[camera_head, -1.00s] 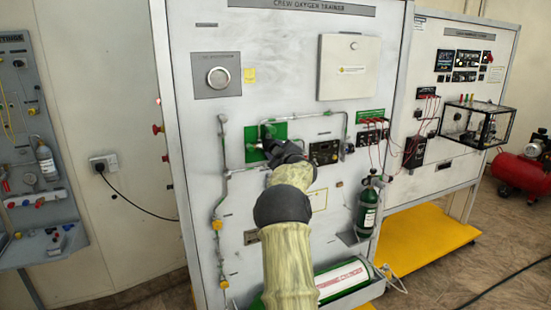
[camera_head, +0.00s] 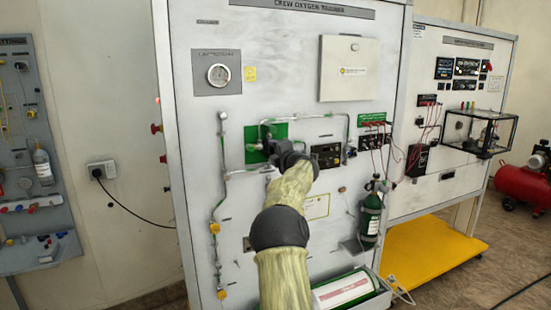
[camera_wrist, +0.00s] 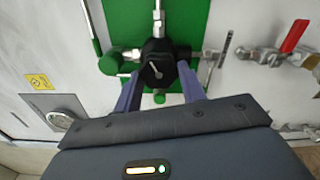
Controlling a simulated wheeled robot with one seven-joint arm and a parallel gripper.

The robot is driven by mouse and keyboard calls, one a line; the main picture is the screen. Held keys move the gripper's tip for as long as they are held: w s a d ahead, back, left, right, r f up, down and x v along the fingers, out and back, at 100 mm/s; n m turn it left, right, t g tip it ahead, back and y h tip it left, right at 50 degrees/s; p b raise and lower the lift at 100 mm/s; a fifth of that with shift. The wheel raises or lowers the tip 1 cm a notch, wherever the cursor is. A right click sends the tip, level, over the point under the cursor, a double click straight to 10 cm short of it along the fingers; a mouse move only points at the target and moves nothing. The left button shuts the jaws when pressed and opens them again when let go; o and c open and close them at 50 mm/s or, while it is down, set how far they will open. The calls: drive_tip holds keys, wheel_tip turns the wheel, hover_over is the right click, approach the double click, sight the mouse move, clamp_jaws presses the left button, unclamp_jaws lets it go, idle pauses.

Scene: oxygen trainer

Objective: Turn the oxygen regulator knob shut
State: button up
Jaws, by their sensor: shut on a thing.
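The regulator knob (camera_wrist: 158,70) is a black rounded knob with a pale pointer line on its face, seen in the wrist view in front of a green plate (camera_wrist: 112,22). The pointer line is slightly tilted off vertical. In the head view my gripper (camera_head: 277,148) is at the green plate (camera_head: 255,133) on the trainer panel. My wrist hides the knob there.
A red-handled valve (camera_wrist: 294,36) and brass fittings are right of the knob. A round gauge (camera_head: 218,75) is upper left on the panel. A green oxygen bottle (camera_head: 371,215) hangs to the right, and a horizontal cylinder (camera_head: 343,288) lies at the panel's foot.

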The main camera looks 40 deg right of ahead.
drive_tip(key=shift+d+f+n+b, duration=0.15)
drive_tip(key=shift+n+b, duration=1.05)
drive_tip(key=shift+n, duration=0.85)
drive_tip(key=shift+f+n+b, duration=0.15)
drive_tip(key=shift+n+b, duration=1)
drive_tip(key=shift+n, duration=0.95)
drive_tip(key=shift+d+f+n+b, duration=0.15)
drive_tip(key=shift+n+b, duration=1.05)
drive_tip(key=shift+n, duration=0.85)
drive_tip(key=shift+a, duration=0.1)
drive_tip(key=o, duration=1)
drive_tip(key=shift+c, duration=0.2)
drive_tip(key=shift+r, duration=0.15)
drive_tip(key=shift+s, duration=0.1)
drive_tip(key=shift+s, duration=0.1)
